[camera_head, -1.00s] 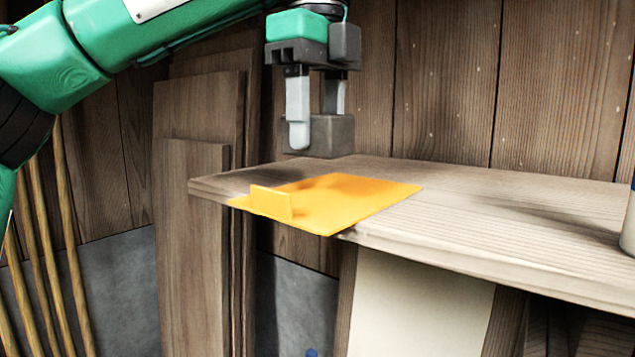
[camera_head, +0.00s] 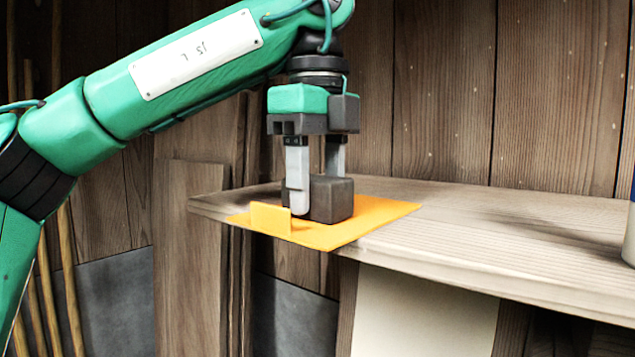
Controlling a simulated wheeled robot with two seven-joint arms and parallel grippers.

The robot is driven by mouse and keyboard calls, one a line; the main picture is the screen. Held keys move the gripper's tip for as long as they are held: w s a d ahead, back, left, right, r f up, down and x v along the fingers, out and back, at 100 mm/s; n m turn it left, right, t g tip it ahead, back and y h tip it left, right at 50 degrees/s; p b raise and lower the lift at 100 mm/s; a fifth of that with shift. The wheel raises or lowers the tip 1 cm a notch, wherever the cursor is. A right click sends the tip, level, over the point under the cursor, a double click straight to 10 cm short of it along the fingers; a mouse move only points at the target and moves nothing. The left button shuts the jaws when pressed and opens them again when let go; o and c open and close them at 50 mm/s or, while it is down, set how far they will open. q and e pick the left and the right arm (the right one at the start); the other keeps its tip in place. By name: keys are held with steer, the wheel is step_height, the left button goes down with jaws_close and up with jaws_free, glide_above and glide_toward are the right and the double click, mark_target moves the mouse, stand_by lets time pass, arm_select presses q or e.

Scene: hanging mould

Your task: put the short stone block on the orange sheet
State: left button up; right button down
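The short stone block (camera_head: 333,200) is a dark grey block at the left end of the wooden shelf. It is upright over the orange sheet (camera_head: 378,211) and appears to rest on it, just behind the sheet's small upright tab (camera_head: 270,218). My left gripper (camera_head: 311,198) points down with its fingers around the block; the near finger lies along its left side and the far finger is partly hidden behind it. It looks shut on the block. My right gripper is not in view.
The wooden shelf (camera_head: 500,227) runs right from the sheet and is bare in its middle. A white and blue object (camera_head: 629,232) is cut off at the right edge. A plank wall (camera_head: 440,90) stands close behind. Boards (camera_head: 190,260) lean at the left.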

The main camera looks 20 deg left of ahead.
mark_target(317, 177)
arm_select(q)
steer(key=o, duration=0.3)
steer(key=shift+r, duration=0.15)
steer(key=shift+r, duration=0.3)
step_height(317, 177, up, 12)
steer(key=p, duration=0.4)
steer(key=shift+f, duration=0.25)
